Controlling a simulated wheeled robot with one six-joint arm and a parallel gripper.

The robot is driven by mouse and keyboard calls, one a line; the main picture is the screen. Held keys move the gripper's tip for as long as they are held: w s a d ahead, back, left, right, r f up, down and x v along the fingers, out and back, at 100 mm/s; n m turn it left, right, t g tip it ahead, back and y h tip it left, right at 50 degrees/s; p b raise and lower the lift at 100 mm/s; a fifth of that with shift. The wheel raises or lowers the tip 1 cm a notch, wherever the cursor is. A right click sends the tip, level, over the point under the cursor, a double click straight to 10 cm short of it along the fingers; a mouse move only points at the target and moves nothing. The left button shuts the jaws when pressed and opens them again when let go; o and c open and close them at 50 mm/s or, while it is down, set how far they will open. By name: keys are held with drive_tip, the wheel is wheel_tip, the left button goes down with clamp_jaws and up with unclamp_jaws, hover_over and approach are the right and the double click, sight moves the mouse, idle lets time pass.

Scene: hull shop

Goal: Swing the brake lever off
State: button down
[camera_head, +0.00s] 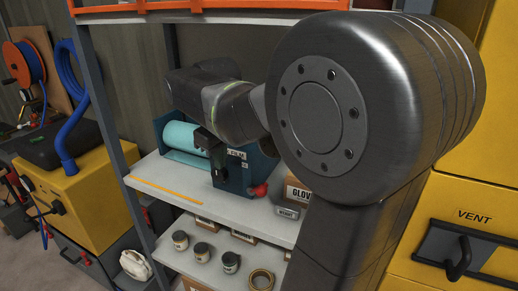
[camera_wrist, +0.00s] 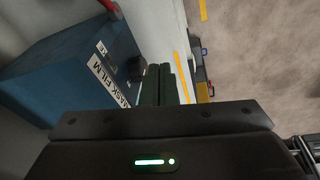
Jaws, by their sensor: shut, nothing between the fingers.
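The mask film dispenser stands on the grey shelf (camera_head: 165,178). It has a teal roll (camera_head: 180,137) and a dark blue housing (camera_head: 232,180). A lever with a red knob (camera_head: 260,189) sits at the housing's right front; I take it for the brake lever. In the wrist view the blue housing (camera_wrist: 60,75) is at left, with a red part (camera_wrist: 112,9) at the top edge. My gripper (camera_head: 214,160) is at the housing's front, left of the red knob. In the wrist view my gripper's fingers (camera_wrist: 162,72) are together and empty. Whether they touch the housing cannot be told.
A gloves box (camera_head: 297,192) stands right of the dispenser, partly behind my arm. Jars (camera_head: 202,251) and a tape roll (camera_head: 262,279) are on the shelf below. A shelf upright (camera_head: 108,125) stands at left. A yellow vent cabinet (camera_head: 475,200) is at right.

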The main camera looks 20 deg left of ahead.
drive_tip(key=w+d+r+n+h+p, duration=0.2)
drive_tip(key=d+r+h, duration=0.1)
drive_tip(key=d, duration=0.2)
wheel_tip(320, 180, down, 10)
drive_tip(key=d, duration=0.1)
drive_tip(key=shift+w+d+r+n+g+p, duration=0.25)
drive_tip(key=shift+w+n+g+p, duration=0.05)
drive_tip(key=shift+w+p, duration=0.15)
drive_tip(key=shift+d+f+b, duration=0.1)
drive_tip(key=shift+d+b, duration=0.2)
drive_tip(key=shift+b, duration=0.05)
